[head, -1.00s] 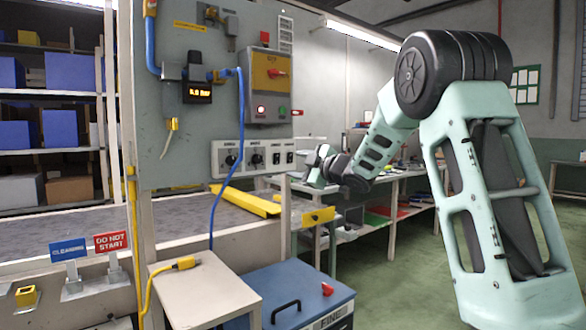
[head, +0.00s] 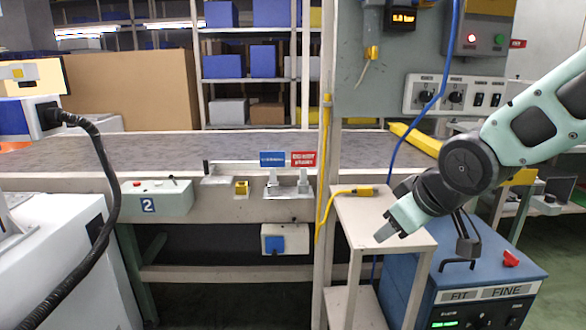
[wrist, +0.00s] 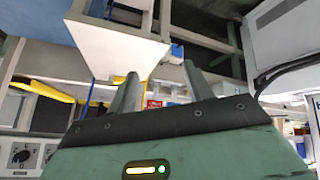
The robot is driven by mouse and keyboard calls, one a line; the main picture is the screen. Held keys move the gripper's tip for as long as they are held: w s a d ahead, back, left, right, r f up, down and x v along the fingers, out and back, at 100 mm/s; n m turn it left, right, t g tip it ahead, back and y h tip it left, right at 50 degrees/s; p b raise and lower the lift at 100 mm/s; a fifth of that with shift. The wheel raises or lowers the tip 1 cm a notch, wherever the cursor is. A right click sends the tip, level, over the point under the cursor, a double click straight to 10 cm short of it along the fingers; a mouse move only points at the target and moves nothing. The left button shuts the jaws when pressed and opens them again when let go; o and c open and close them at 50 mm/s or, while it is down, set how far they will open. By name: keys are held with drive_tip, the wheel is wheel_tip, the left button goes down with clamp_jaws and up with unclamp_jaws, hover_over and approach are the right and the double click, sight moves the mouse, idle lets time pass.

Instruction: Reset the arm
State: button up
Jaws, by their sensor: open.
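My gripper (head: 387,229) is at the right in the head view, pointing down and left in front of the small pale stand (head: 362,222). Part of my arm (head: 535,125) reaches in from the right edge. In the wrist view two dark fingers stand apart with nothing between them, so my gripper (wrist: 160,78) is open and empty. The pale top of the stand (wrist: 112,48) shows past the fingers at the upper left. Whether the fingertips touch the stand cannot be told; they look apart from it.
The blue cabinet (head: 515,262) with a red knob stands under my arm. A yellow plug (head: 355,191) lies on the stand. The control panel (head: 385,95) with a hanging blue cable is behind. The grey conveyor (head: 150,150) runs left, with sign plates (head: 288,160) at its edge.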

drive_tip(key=s+a+f+g+h, duration=0.1)
drive_tip(key=s+f+g, duration=0.1)
drive_tip(key=s, duration=0.7)
drive_tip(key=s+a+f+g, duration=0.2)
drive_tip(key=s+g, duration=0.1)
drive_tip(key=s, duration=0.5)
drive_tip(key=s+a+f+g+h, duration=0.1)
drive_tip(key=s+f+g, duration=0.1)
drive_tip(key=s, duration=0.7)
wheel_tip(320, 180, up, 17)
drive_tip(key=w+p, duration=0.1)
drive_tip(key=p, duration=1.6)
drive_tip(key=shift+a+f, duration=0.15)
drive_tip(key=shift+w, duration=0.1)
